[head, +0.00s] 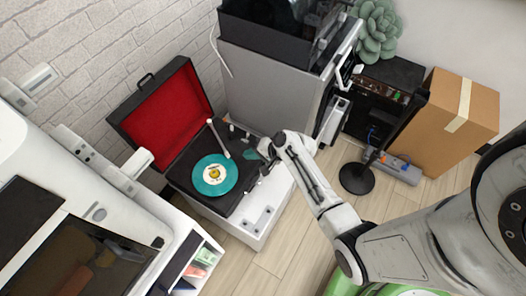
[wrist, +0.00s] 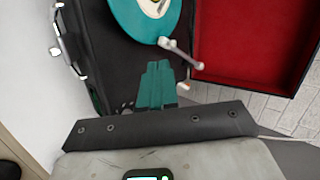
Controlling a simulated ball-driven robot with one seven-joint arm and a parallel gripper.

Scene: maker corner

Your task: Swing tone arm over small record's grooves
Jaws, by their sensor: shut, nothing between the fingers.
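The small teal record (head: 205,188) with a white label lies on the dark deck of an open record player (head: 180,172). My gripper (wrist: 158,66) is shut and empty, low over the deck and apart from the tone arm. In the head view my gripper (head: 247,153) is beside the record's right side.
The player's red-lined lid (head: 168,105) stands open behind the deck, and its red lining (wrist: 245,40) fills the wrist view's right. A white printer-like machine (head: 60,215) is at left, a grey cabinet (head: 270,85) behind. A cardboard box (head: 450,120) stands far right. Wooden floor is clear in front.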

